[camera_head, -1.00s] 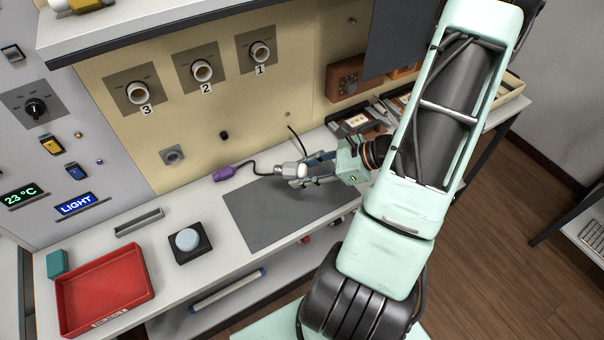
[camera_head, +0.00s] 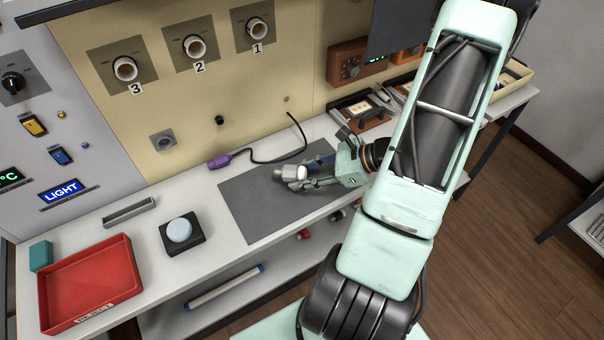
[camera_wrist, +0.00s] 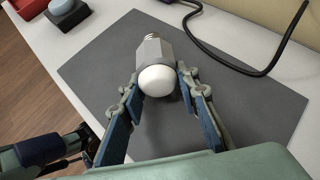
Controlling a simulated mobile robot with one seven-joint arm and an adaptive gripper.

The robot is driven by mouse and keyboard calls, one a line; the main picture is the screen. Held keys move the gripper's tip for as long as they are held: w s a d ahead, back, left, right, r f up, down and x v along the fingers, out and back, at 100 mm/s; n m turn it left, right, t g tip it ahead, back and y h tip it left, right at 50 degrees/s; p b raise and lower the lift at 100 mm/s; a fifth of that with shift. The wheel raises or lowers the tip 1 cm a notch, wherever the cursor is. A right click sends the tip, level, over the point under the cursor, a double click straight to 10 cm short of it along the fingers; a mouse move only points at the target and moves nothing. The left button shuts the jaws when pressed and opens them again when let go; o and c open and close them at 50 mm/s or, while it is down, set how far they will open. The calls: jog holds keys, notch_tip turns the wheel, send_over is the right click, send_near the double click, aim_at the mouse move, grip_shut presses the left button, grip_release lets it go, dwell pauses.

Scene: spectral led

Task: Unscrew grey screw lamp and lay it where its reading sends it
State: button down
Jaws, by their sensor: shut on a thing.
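The grey screw lamp (camera_wrist: 153,53) has a faceted grey body, a white dome and a metal screw base. In the wrist view it lies between the two fingers of my gripper (camera_wrist: 158,88), with its dome toward me and its screw base pointing away. In the head view my gripper (camera_head: 303,177) is shut on the lamp (camera_head: 289,173), low over the dark grey mat (camera_head: 255,218). I cannot tell whether the lamp touches the mat. Three numbered sockets, 1 (camera_head: 257,30), 2 (camera_head: 195,47) and 3 (camera_head: 125,69), are on the beige panel, all empty.
A red tray (camera_head: 90,285) with a label stands at the bench's left front. A black box with a pale blue button (camera_head: 180,231) is beside the mat. A purple-ended cable (camera_head: 222,160) lies behind the mat. A blue LIGHT display (camera_head: 62,190) is on the left panel.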

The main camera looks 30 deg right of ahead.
jog(key=shift+f, duration=0.45)
jog(key=c, duration=1.4)
grip_release()
jog(key=v, duration=1.2)
